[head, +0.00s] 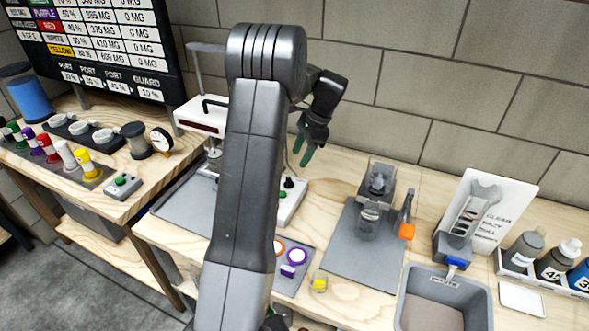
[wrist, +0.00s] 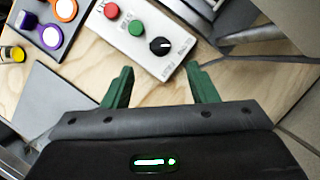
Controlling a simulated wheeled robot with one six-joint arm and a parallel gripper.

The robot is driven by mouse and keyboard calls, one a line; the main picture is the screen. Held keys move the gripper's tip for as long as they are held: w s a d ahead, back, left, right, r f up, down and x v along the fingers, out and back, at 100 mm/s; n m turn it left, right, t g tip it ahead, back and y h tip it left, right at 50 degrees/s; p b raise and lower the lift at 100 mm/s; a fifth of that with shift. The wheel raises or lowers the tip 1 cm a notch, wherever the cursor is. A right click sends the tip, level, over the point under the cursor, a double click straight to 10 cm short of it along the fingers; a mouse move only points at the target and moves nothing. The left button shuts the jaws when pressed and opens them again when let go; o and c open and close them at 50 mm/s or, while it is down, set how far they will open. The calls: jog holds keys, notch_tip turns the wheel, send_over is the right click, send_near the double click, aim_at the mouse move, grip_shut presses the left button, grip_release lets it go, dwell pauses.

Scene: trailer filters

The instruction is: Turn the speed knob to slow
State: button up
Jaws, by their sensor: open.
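The black speed knob (wrist: 159,46) sits on a white control box (wrist: 143,38), with a white pointer mark toward its right side in the wrist view. The printed labels are too small to read. A green button (wrist: 136,28) and a red button (wrist: 111,10) are on the same box. My gripper (wrist: 162,82) is open and empty, its two green fingers apart, with the knob beyond the gap between them. In the head view my gripper (head: 301,153) hangs above the knob (head: 289,183), and my arm hides part of the box (head: 293,203).
A grey mat with orange and purple rings (wrist: 58,22) and a yellow-topped jar (wrist: 14,53) lie beside the box. A grey machine (head: 376,190) stands to the right, near a grey bin (head: 408,308). The block wall is close behind the bench.

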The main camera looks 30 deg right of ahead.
aim_at(289, 180)
jog(key=shift+v, duration=2.2)
jog(key=shift+f, duration=0.15)
jog(key=p+x, duration=0.1)
jog(key=x, duration=1.2)
jog(key=shift+a+f, duration=0.2)
